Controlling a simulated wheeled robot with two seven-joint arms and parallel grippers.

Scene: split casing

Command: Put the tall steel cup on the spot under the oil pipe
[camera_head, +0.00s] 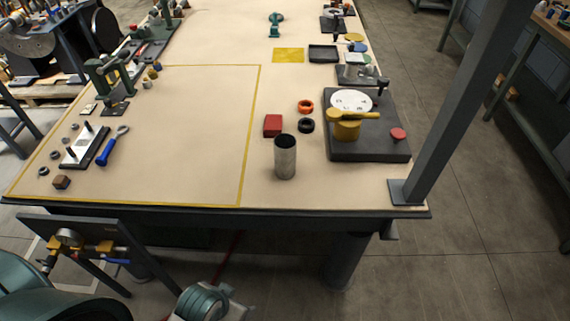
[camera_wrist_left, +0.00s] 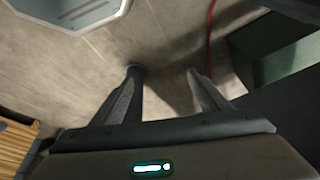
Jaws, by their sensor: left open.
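The tall steel cup (camera_head: 285,158) stands upright on the table's near part, right of the yellow line. Its dark open mouth faces up. I cannot clearly make out the oil pipe or the spot under it in the head view. My left gripper (camera_head: 222,304) is below the table's front edge, left of the cup and well apart from it; its fingers are hard to see there. In the left wrist view, the two fingers (camera_wrist_left: 163,73) are apart with only floor between them, so it is open and empty. My right gripper is not in view.
A red block (camera_head: 272,125), an orange ring (camera_head: 305,106) and a black ring (camera_head: 306,126) lie just beyond the cup. A dark base plate (camera_head: 370,151) with yellow parts is to the right. A grey post (camera_head: 450,110) rises at the right corner. The yellow-outlined area's middle is clear.

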